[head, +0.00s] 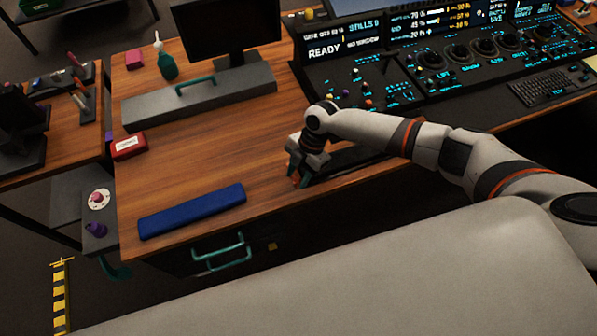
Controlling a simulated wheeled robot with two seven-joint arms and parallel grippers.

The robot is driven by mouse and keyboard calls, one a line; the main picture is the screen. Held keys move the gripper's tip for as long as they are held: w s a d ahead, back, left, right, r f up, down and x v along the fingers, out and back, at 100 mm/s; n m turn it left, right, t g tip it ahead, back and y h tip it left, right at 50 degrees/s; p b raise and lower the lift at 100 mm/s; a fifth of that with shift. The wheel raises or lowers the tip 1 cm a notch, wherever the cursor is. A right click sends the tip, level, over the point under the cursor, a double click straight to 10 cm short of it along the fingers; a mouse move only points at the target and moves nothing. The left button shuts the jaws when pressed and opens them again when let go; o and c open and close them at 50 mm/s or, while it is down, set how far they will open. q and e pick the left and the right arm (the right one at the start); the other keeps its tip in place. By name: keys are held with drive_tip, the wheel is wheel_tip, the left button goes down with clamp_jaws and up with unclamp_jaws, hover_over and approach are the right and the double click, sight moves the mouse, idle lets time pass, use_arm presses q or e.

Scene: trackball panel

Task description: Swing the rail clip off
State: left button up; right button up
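My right arm comes in from the right, and my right gripper (298,180) points down at the front edge of the wooden desk (200,165). A small orange-red piece shows at its fingertips; I cannot tell whether it is the rail clip or part of the gripper. The gap between the fingers is too small and dark to read. A dark panel edge (352,158) runs just right of the gripper, partly behind my forearm. I cannot make out the rail clip or the trackball for certain. My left gripper is not in view.
A blue bar-shaped pad (192,211) lies left of the gripper. A red box (128,146), a green bottle (166,62) and a grey bar with a teal handle (200,95) stand farther back. A lit console (440,60) fills the back right. Desk between pad and grey bar is clear.

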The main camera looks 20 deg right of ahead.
drive_tip(key=shift+c, duration=0.6)
clamp_jaws()
